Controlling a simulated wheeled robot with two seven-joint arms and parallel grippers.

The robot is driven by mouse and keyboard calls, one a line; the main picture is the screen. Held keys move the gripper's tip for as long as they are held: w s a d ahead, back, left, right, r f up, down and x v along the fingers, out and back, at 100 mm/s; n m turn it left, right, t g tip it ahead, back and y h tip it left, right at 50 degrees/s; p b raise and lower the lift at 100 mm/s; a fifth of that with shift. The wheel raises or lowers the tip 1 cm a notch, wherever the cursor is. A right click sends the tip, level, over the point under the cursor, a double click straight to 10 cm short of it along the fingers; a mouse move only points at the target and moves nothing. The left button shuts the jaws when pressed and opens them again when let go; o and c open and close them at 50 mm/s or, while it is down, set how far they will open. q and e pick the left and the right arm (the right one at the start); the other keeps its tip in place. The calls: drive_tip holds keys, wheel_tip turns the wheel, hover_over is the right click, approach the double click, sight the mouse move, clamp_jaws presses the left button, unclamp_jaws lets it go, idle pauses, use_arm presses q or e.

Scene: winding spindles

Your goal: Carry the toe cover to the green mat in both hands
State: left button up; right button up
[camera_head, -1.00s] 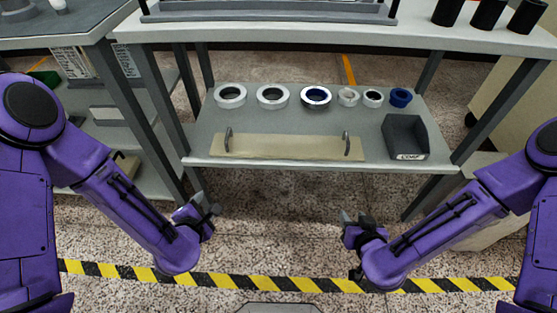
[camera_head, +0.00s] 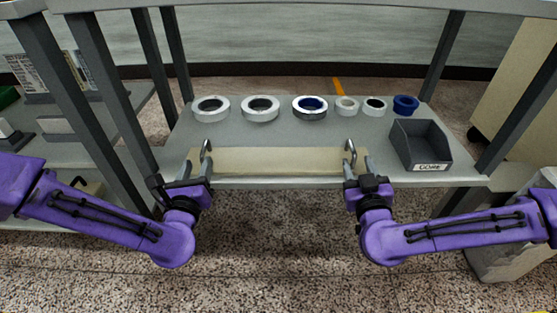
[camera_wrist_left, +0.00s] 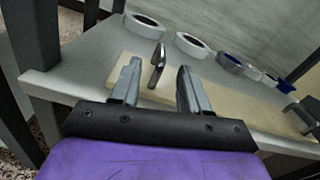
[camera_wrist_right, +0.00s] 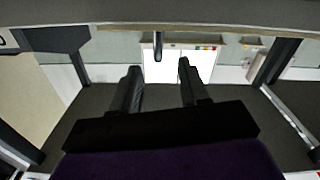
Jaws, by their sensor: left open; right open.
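The toe cover (camera_head: 278,161) is a long, flat beige panel at the front edge of the grey shelf, with an upright metal handle near each end. My left gripper (camera_head: 196,170) is open at the left handle (camera_head: 206,149); in the left wrist view this handle (camera_wrist_left: 157,66) appears between the spread fingers. My right gripper (camera_head: 359,167) is open at the right handle (camera_head: 350,152); in the right wrist view it (camera_wrist_right: 158,45) appears between the fingertips. Neither gripper is closed on a handle. I cannot make out a green mat for certain.
Several white and blue rings (camera_head: 310,107) stand in a row behind the cover. A dark bin (camera_head: 421,143) is on its right. Table legs (camera_head: 105,110) flank the shelf. Open floor lies in front.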

sight(206, 141)
use_arm(q)
drive_tip(key=w, duration=0.8)
drive_tip(key=shift+w, duration=0.1)
use_arm(e)
drive_tip(key=w, duration=0.8)
drive_tip(key=shift+w, duration=0.1)
use_arm(q)
drive_tip(key=shift+c, duration=0.3)
use_arm(e)
drive_tip(key=shift+c, duration=0.3)
use_arm(q)
clamp_jaws()
use_arm(e)
clamp_jaws()
